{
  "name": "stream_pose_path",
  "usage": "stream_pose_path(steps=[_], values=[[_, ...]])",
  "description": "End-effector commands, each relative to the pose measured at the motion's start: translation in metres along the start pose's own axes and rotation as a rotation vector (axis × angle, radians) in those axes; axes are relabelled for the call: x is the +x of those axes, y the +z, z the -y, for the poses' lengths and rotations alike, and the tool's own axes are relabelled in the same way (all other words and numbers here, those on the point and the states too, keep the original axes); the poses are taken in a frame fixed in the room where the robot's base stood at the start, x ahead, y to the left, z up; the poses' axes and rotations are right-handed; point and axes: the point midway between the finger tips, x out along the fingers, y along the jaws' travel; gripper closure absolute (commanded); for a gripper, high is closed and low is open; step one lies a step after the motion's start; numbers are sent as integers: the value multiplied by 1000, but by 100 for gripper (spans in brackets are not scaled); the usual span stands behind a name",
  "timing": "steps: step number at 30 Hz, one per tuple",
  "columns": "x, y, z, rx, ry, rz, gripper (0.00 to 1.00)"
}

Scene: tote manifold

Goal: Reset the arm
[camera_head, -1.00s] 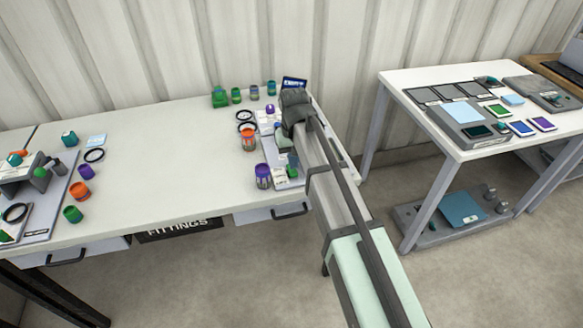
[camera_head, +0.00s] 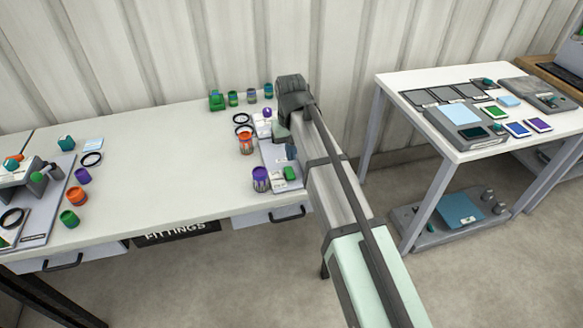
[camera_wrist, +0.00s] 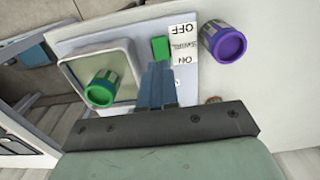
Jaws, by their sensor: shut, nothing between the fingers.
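My gripper (camera_wrist: 157,72) is shut and empty. In the wrist view its blue-grey fingers point at a light panel (camera_wrist: 200,80) with a green rocker switch (camera_wrist: 160,48) and an ON/OFF label (camera_wrist: 184,45). The fingertips appear just below the switch in the picture; whether they touch it I cannot tell. In the head view my gripper (camera_head: 291,151) is over the right end of the white table (camera_head: 150,130), partly hidden by my arm. The green switch (camera_head: 290,173) shows below it.
In the wrist view a green jar (camera_wrist: 100,92) sits on a square plate, left of the switch. A purple jar (camera_head: 261,180) and an orange jar (camera_head: 246,144) stand left of the panel. The table's middle is clear. A second table (camera_head: 400,85) stands right.

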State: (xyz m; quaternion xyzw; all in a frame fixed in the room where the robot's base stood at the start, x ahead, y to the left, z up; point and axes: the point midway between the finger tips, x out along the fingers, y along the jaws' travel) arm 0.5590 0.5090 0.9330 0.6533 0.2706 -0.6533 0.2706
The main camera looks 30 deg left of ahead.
Motion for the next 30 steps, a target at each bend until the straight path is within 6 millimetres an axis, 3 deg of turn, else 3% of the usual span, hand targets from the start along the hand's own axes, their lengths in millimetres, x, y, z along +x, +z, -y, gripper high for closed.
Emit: stream_pose_path(steps=[7,11,22,26,30], values=[[0,0,-1,-2,-1,0,100],[-1,-5,-14,-41,-12,1,100],[-4,-25,-126,-399,-102,-24,100],[16,-17,-166,-432,-123,-44,100],[51,-1,-216,-413,-142,-65,100]])
